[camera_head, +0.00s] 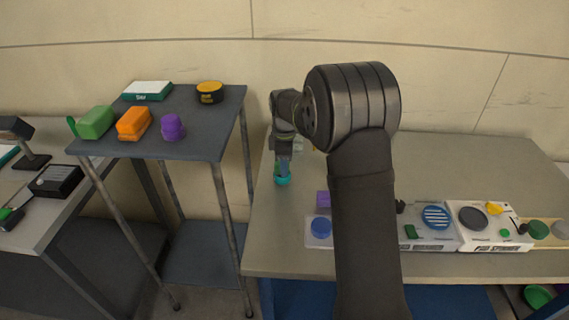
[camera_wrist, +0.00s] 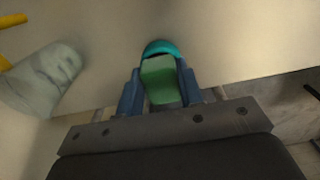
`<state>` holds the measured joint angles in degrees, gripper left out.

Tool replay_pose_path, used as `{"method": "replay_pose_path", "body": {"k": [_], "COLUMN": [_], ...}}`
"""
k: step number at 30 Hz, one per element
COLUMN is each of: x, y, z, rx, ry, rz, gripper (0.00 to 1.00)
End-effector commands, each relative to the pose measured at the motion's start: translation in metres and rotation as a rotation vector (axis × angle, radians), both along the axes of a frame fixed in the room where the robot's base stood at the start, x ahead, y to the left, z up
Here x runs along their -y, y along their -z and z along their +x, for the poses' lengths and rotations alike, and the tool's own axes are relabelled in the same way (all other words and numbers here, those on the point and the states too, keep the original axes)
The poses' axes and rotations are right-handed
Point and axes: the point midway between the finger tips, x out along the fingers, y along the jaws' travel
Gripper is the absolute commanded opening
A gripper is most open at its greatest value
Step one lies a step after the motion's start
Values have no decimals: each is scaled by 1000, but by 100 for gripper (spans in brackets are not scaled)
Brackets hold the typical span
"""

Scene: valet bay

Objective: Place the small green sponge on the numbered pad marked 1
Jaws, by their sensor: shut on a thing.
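My gripper (camera_wrist: 160,88) has its blue fingers shut on a small green block, which looks like the small green sponge (camera_wrist: 160,82), in the wrist view. A teal round thing (camera_wrist: 160,48) shows just beyond the sponge; I cannot tell whether they touch. In the head view, my gripper (camera_head: 283,168) points down over the left end of the right-hand table, with the teal thing (camera_head: 282,180) at its tips. The sponge is hard to make out there. I cannot read any pad number in either view, so pad 1 is not identified.
White panels (camera_head: 463,245) with round pads and small items line the table's (camera_head: 285,258) front, partly hidden by my arm. A purple block (camera_head: 323,199) stands behind a blue disc (camera_head: 321,228). A grey stand (camera_head: 190,145) at left holds green, orange and purple items.

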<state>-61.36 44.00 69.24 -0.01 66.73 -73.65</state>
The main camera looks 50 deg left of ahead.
Motion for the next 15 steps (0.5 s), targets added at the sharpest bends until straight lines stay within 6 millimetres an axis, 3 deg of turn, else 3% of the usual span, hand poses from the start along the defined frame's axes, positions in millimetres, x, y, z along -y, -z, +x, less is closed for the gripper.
{"method": "replay_pose_path", "body": {"k": [6,7,9,15], "x": [0,0,0,0], "y": [4,3,3,3], "z": [0,0,0,0], "rx": [-1,0,0,0], "ry": [0,0,0,0], "rz": [-1,0,0,0], "gripper": [12,40,53,55]}}
